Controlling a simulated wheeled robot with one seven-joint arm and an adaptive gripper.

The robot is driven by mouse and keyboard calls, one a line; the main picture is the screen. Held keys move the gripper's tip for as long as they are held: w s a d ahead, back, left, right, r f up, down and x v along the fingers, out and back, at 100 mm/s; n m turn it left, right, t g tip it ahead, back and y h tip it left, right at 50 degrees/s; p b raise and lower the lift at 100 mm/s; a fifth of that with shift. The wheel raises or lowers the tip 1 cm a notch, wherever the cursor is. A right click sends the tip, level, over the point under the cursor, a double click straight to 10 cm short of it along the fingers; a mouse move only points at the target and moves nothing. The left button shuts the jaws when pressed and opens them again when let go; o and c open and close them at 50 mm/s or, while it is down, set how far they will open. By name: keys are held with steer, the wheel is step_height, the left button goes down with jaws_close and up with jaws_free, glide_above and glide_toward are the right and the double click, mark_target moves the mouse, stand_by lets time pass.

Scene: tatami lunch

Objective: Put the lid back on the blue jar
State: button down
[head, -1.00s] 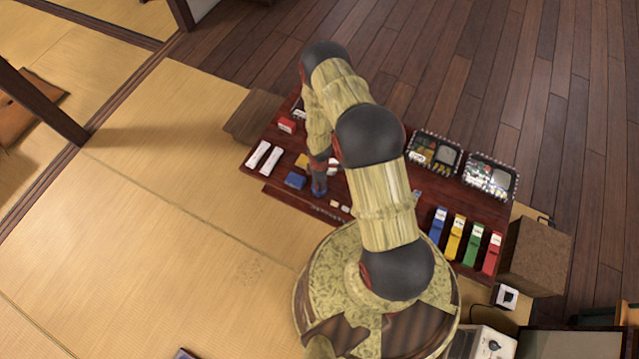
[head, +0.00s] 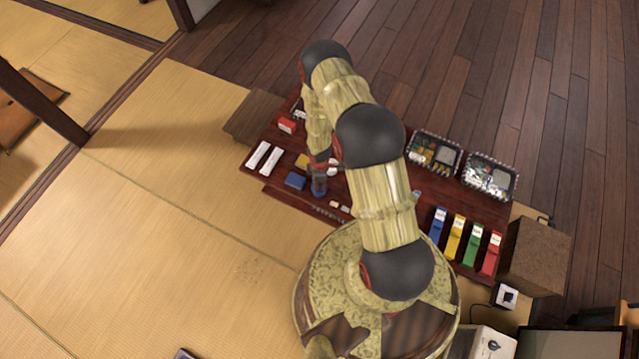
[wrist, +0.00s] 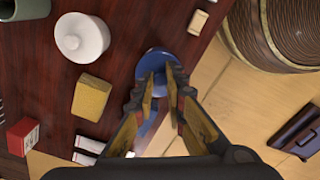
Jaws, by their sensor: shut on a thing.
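A round blue piece, seemingly the lid (wrist: 157,61), sits at the fingertips of my gripper (wrist: 162,88) in the wrist view. My gripper is shut on it near its middle. In the head view my gripper (head: 319,180) points down at the front of the low table, with blue (head: 319,191) showing at its tip. I cannot tell the blue jar's body apart from the lid; it may be hidden beneath. Whether the lid touches a jar is unclear.
A white lidded pot (wrist: 82,37), a yellow block (wrist: 91,97) and a red box (wrist: 22,136) lie left in the wrist view. Coloured boxes (head: 455,240) and two trays (head: 434,153) are farther right.

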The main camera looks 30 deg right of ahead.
steer(key=shift+f, duration=0.15)
stand_by(0.7)
steer(key=c, duration=1.7)
jaws_free()
steer(key=shift+c, duration=0.2)
steer(key=shift+o, duration=1.3)
steer(key=shift+o, duration=1.1)
steer(key=shift+r+p, duration=2.9)
steer(key=shift+r, duration=0.65)
steer(key=shift+c, duration=1.4)
jaws_close()
